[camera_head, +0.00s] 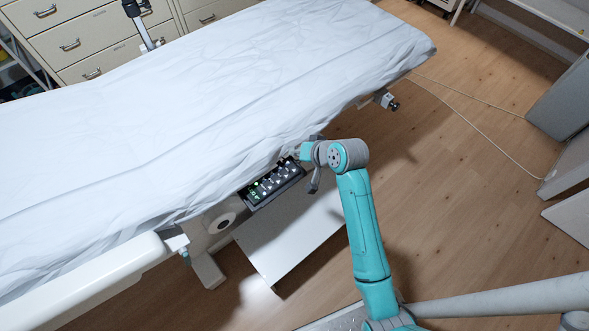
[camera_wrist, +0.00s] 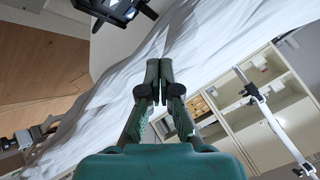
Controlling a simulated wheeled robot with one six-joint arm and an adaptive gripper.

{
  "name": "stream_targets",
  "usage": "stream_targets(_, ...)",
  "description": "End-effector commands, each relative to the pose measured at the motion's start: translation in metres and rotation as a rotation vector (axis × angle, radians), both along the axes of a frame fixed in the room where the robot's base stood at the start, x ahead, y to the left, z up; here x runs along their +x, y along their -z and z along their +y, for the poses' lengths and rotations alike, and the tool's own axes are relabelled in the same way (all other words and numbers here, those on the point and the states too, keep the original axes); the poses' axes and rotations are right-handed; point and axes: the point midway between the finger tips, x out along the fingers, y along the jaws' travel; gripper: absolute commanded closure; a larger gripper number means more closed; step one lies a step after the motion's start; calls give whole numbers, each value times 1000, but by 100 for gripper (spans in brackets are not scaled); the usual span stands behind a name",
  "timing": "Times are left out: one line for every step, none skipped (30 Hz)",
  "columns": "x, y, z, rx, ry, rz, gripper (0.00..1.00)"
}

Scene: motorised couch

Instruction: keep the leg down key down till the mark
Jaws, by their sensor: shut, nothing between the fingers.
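The control panel (camera_head: 271,184) is a dark box with rows of keys and a few green lights, mounted under the near edge of the couch. The couch (camera_head: 200,95) is covered by a white sheet. My gripper (camera_head: 284,161) is at the panel's upper right end, partly hidden by the wrist and the sheet's edge. In the wrist view my gripper (camera_wrist: 160,64) has its fingers together and empty, in front of the white sheet. A dark-framed object (camera_wrist: 118,8) shows at the top there. I cannot make out the leg down key, the mark, or any contact with a key.
Beige drawer cabinets (camera_head: 95,38) stand behind the couch. A white board (camera_head: 290,235) lies low beneath the panel. A cable (camera_head: 478,122) runs across the wooden floor (camera_head: 450,190) at the right, where there is free room. A clamp (camera_head: 386,99) sticks out from the couch's side.

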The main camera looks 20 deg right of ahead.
Motion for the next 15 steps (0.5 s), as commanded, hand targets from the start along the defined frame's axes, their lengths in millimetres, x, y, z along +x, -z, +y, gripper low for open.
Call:
stream_targets(-1,7,0,0,0,3,100)
stream_targets(-1,10,0,1,0,4,100)
stream_targets(-1,16,0,1,0,4,100)
stream_targets(-1,19,0,1,0,4,100)
stream_targets(-1,23,0,1,0,4,100)
stream_targets(-1,28,0,1,1,3,100)
stream_targets(0,32,0,0,0,2,100)
stream_targets(0,36,0,0,0,2,100)
stream_targets(0,41,0,0,1,2,100)
stream_targets(0,44,0,1,1,2,100)
stream_targets(-1,48,0,1,1,3,100)
stream_targets(-1,52,0,0,0,2,100)
stream_targets(0,55,0,0,1,2,100)
stream_targets(0,58,0,0,1,2,100)
stream_targets(0,62,0,0,0,2,100)
